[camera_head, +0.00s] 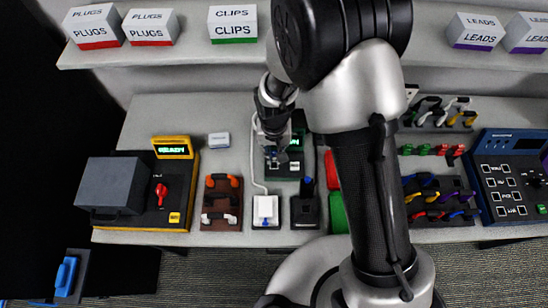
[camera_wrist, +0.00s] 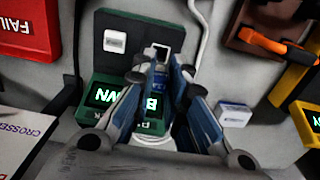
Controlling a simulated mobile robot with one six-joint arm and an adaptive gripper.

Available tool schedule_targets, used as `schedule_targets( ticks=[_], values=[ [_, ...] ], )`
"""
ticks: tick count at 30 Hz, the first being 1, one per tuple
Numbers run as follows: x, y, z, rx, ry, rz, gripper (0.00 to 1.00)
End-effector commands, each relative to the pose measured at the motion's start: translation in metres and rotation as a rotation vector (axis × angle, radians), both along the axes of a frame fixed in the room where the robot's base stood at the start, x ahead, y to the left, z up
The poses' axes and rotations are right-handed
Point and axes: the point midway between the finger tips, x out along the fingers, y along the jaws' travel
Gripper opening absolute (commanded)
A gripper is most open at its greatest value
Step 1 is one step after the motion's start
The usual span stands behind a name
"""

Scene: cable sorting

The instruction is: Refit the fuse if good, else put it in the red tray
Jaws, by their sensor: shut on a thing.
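My gripper (camera_wrist: 160,78) is shut on a small blue fuse (camera_wrist: 161,80), mostly hidden between the fingers. The fuse is at a pale-rimmed square socket on the dark green tester (camera_wrist: 118,22); I cannot tell how deep it sits. The tester's lit display (camera_wrist: 103,96) is partly covered by a finger, and its visible letters fit "BLOWN". In the head view, my gripper (camera_head: 275,155) is over the tester (camera_head: 283,172). The red tray (camera_wrist: 22,20) marked FAIL is at the wrist view's upper left. In the head view, part of the red tray (camera_head: 332,170) shows beside my arm.
A green tray (camera_head: 338,212) lies below the red one, partly behind my arm. A small white labelled box (camera_head: 219,140), a brown rack with orange-handled parts (camera_head: 221,219) and a yellow-edged machine with a red switch (camera_head: 178,222) stand left. A white cable runs beside the tester.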

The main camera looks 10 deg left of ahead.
Motion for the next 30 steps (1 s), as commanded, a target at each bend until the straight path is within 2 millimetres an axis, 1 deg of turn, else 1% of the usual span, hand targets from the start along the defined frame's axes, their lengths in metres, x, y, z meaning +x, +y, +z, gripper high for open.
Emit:
schedule_targets(
  ticks=[1, 6, 9, 12, 15, 18, 30],
  values=[
    [0.002, 0.001, 0.019, 0.005, -0.006, 0.000, 0.00],
    [0.002, 0.001, 0.070, 0.004, -0.006, 0.000, 0.00],
    [0.001, 0.001, 0.094, 0.003, -0.004, 0.000, 0.00],
    [0.001, 0.001, 0.113, 0.002, -0.003, 0.000, 0.00],
    [0.000, 0.000, 0.126, 0.001, -0.002, 0.000, 0.00],
    [0.000, 0.000, 0.135, 0.001, -0.001, 0.000, 0.00],
    [0.000, 0.000, 0.161, 0.000, 0.000, 0.000, 0.00]
  ],
)
